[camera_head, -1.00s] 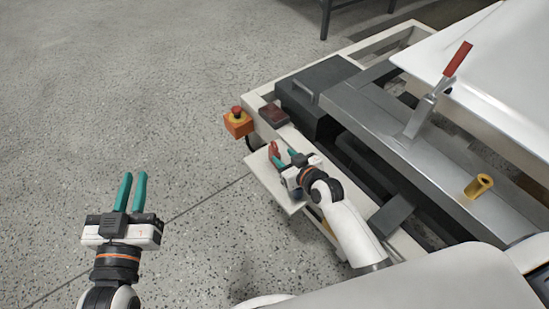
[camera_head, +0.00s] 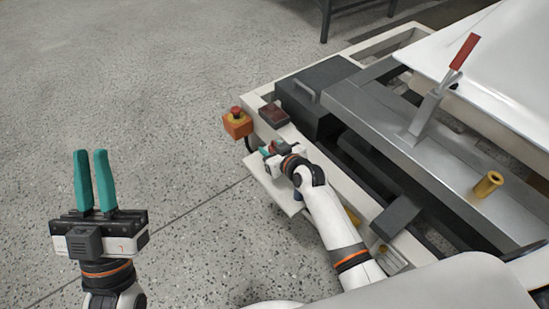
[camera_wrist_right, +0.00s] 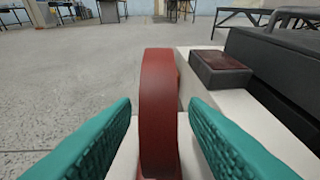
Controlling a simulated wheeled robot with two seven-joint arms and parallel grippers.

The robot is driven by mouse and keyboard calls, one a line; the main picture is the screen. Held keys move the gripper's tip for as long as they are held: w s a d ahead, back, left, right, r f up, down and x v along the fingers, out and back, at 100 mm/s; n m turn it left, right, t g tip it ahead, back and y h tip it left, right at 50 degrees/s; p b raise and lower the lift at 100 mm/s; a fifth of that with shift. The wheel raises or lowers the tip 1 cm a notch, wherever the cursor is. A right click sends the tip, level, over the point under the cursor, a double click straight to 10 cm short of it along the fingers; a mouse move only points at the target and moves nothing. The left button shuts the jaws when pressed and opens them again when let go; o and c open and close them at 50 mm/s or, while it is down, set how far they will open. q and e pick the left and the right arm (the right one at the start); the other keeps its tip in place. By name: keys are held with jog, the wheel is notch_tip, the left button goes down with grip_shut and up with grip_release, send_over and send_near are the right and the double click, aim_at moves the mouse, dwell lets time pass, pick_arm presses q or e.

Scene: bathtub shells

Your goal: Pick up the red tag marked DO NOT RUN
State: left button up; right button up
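The red tag (camera_wrist_right: 160,115) stands upright between my right gripper's teal fingers in the right wrist view, seen nearly edge-on; no lettering is readable. My right gripper (camera_wrist_right: 160,105) is open around it, with a gap on each side. In the head view my right gripper (camera_head: 268,150) is low over the small white shelf (camera_head: 267,180) on the frame's left side; the tag is mostly hidden there by the gripper. My left gripper (camera_head: 91,153) is open and empty, above the floor at the left.
An orange box with a red button (camera_head: 238,123) and a dark red-topped box (camera_head: 273,115) are close beyond my right gripper. A black box (camera_head: 312,95), a red-handled lever (camera_head: 440,90) and a yellow cylinder (camera_head: 487,184) are to the right. The left floor is clear.

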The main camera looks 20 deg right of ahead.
jog(key=shift+w, duration=0.1)
jog(key=shift+c, duration=0.6)
grip_shut()
